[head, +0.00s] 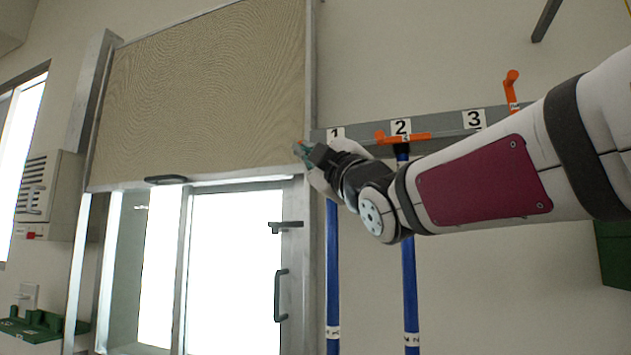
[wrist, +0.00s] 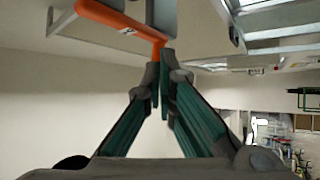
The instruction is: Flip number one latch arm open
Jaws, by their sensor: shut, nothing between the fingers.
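A grey rail (head: 440,124) on the wall carries the number plates 1 (head: 336,134), 2 (head: 400,127) and 3 (head: 473,119). In the head view the number one latch arm is hidden behind my gripper (head: 303,152). In the wrist view an orange latch arm (wrist: 122,22), apparently number one, has its bent end right at the tips of my gripper (wrist: 161,72). I cannot tell whether they touch. My gripper is shut and empty. The number two latch arm (head: 420,136) lies level across its place. Another orange latch arm (head: 511,88) stands upright right of plate 3.
Blue rods hang below plate 1 (head: 332,270) and plate 2 (head: 409,270). A metal-framed door (head: 233,265) and a beige shutter panel (head: 205,85) stand just left of the rail. My arm covers part of the rail's right side.

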